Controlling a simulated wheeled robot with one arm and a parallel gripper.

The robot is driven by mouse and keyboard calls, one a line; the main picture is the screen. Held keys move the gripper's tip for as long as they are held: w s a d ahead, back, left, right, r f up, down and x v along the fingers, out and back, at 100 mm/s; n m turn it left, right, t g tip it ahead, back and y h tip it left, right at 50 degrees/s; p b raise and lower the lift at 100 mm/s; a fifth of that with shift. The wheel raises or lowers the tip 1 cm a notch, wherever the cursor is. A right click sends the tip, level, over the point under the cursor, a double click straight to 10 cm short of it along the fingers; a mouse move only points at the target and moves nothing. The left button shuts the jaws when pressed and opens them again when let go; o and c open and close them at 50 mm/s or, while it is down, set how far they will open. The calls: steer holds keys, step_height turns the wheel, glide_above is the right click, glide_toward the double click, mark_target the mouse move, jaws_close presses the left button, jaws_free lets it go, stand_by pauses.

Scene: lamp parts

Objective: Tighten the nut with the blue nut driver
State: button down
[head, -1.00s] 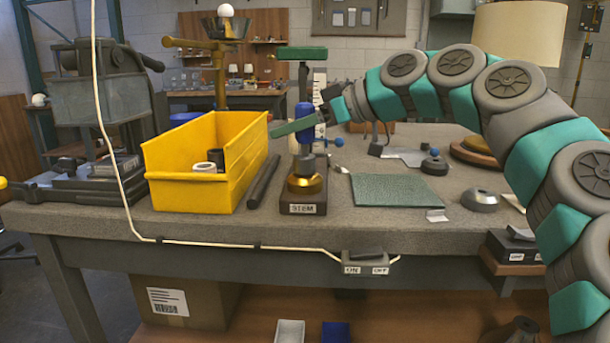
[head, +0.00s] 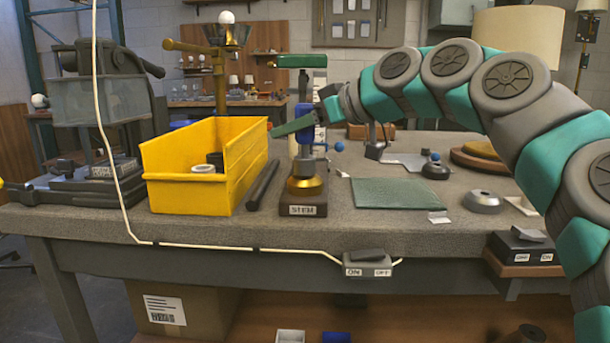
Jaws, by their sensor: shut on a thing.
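The blue nut driver (head: 304,113) stands upright over the block labelled STEM (head: 302,210). My gripper (head: 300,122) reaches in from the right and is shut on the driver's blue upper part. One green finger crosses in front of the driver and points left; the other finger is hard to make out. A brass round part (head: 305,187) sits on the block, below the driver. The nut cannot be made out, so I cannot tell whether the driver touches it.
A yellow bin (head: 195,190) holding rings and a dark rod (head: 263,185) lie left of the block. A green bar (head: 301,61) on a dark upright shows above my gripper.

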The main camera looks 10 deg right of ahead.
steer(key=shift+d+f+m+h+b, duration=0.1)
steer(key=shift+f+m+h+b, duration=0.05)
steer(key=shift+m+h+b, duration=0.25)
steer(key=shift+w+d+m+t+h+b, duration=0.15)
steer(key=shift+m+t+h+b, duration=0.35)
steer(key=shift+t, duration=0.1)
steer(key=shift+m+h, duration=0.4)
steer(key=shift+b, duration=0.3)
steer(key=shift+w+d+m+t+h+b, duration=0.1)
steer(key=shift+d+m+t+h+b, duration=0.1)
steer(key=shift+m+t+h+b, duration=0.55)
steer(key=shift+w+d+m+t+h+b, duration=0.1)
steer(key=shift+d+m+t+h+b, duration=0.3)
steer(key=shift+m+h, duration=0.6)
steer(key=shift+a, duration=0.2)
